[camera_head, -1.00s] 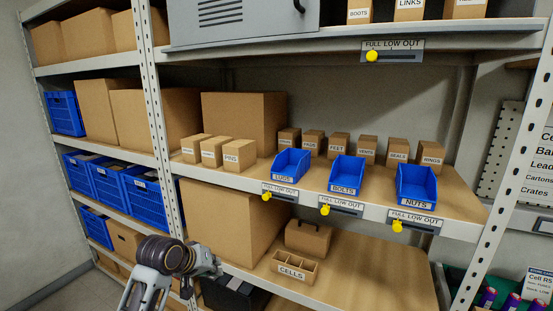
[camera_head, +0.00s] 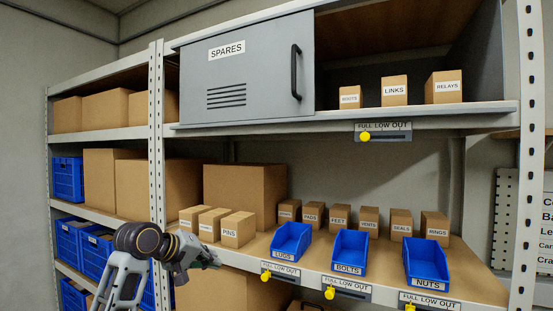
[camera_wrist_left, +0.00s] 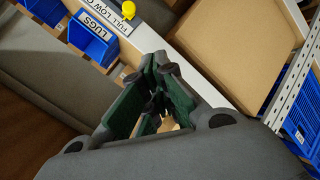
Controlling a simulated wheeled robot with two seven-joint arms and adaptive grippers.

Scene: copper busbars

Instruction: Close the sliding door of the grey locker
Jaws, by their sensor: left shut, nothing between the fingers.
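The grey locker (camera_head: 477,62) stands on the top shelf. Its grey sliding door (camera_head: 245,75), labelled SPARES, covers the left part of the locker and has a black vertical handle (camera_head: 296,72) near its right edge. The right part is open and shows boxes inside. My left gripper (camera_head: 216,259) is at the lower left in the head view, shut and empty, well below the door. Its closed fingers also show in the left wrist view (camera_wrist_left: 158,98). My right gripper is not in view.
Small boxes marked LINKS (camera_head: 394,91) and RELAYS (camera_head: 444,87) stand in the open part. Blue bins marked LUGS (camera_head: 291,243), BOLTS (camera_head: 350,252) and NUTS (camera_head: 426,262) sit on the shelf below, near my left gripper. A perforated upright (camera_head: 157,120) stands left of the locker.

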